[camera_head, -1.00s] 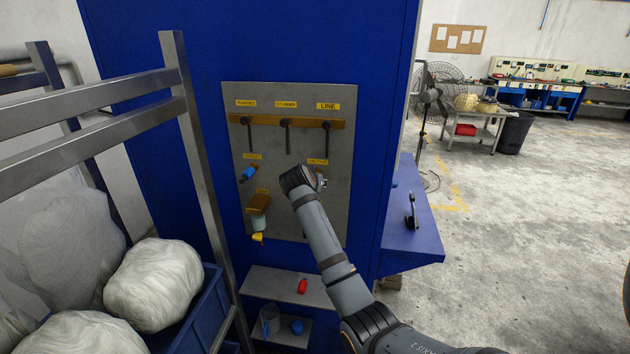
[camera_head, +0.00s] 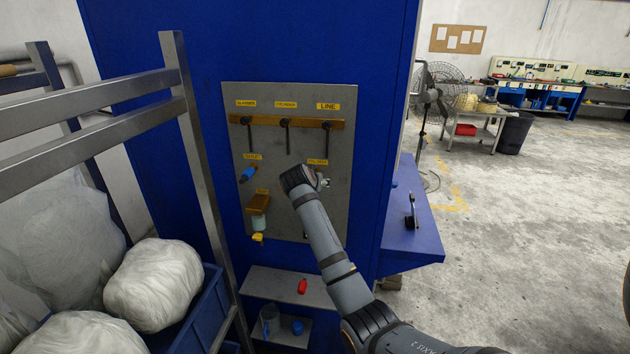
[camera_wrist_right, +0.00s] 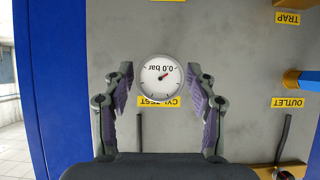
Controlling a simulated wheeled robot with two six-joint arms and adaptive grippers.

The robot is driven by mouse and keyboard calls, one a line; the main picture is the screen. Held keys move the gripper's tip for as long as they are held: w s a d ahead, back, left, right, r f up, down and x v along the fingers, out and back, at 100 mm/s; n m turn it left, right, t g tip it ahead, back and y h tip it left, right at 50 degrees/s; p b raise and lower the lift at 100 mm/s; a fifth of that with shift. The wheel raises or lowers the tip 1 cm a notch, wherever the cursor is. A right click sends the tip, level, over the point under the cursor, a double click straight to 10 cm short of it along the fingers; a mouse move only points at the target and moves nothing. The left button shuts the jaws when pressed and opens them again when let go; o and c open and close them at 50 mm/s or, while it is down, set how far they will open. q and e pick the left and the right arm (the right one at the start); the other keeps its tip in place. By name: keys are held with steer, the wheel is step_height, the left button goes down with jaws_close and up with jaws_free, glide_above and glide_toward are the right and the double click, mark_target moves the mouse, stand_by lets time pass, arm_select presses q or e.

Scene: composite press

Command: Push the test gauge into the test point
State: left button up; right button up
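The test gauge (camera_wrist_right: 162,77) is a round white dial reading 0.0 bar, upside down in the right wrist view. It is in front of the grey panel by the yellow CYL TEST label (camera_wrist_right: 160,101). My right gripper (camera_wrist_right: 160,76) has its fingers apart on both sides of the dial, with a narrow gap visible at each side. The test point is hidden behind the gauge, so I cannot tell how deep it sits. In the head view my right wrist hides most of the gripper and the gauge. My left gripper is not in view.
The grey panel (camera_head: 272,170) on the blue cabinet carries several hanging levers, a blue-handled valve (camera_head: 248,174) and a small bowl (camera_head: 258,222). A shelf below holds a red item (camera_head: 302,286). A metal rack (camera_head: 178,90) stands at left, a blue side ledge (camera_head: 412,240) at right.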

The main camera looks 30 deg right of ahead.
steer(key=shift+o, duration=0.2)
steer(key=v, duration=1.2)
